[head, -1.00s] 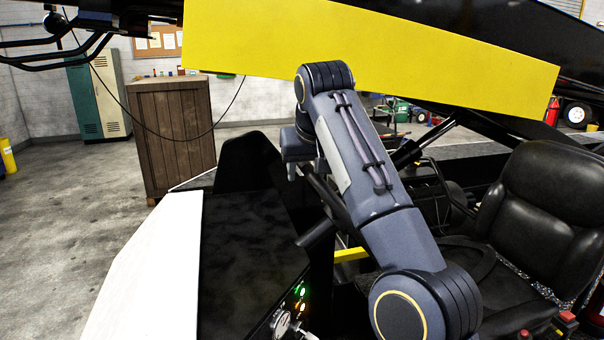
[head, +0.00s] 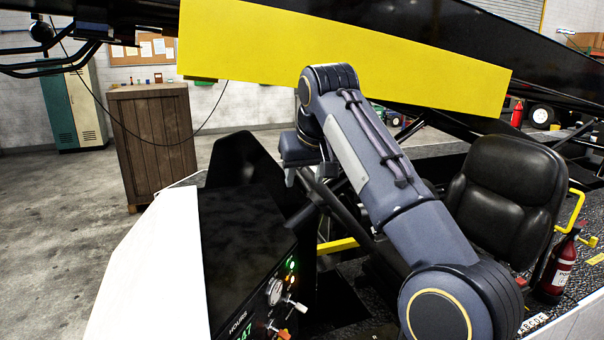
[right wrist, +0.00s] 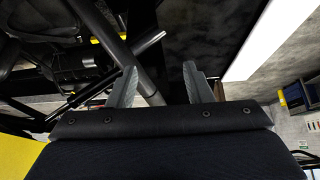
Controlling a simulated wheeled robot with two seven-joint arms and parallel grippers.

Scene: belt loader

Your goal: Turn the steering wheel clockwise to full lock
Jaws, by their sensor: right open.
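The steering wheel is mostly hidden behind my right arm in the head view. A dark bar (head: 340,208) below the gripper may be part of its rim or column; I cannot tell which. My right gripper (head: 303,178) points down at the upper end of this bar, its fingers apart. In the right wrist view, a dark tube (right wrist: 112,38) runs from the upper left down to the space between the open fingers of my right gripper (right wrist: 160,72). It passes behind the left finger, and contact cannot be made out. My left gripper is out of view.
A black seat (head: 508,195) and a red fire extinguisher (head: 556,270) are at right. A yellow boom (head: 340,55) crosses above the arm. A wooden cabinet (head: 153,140) stands behind.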

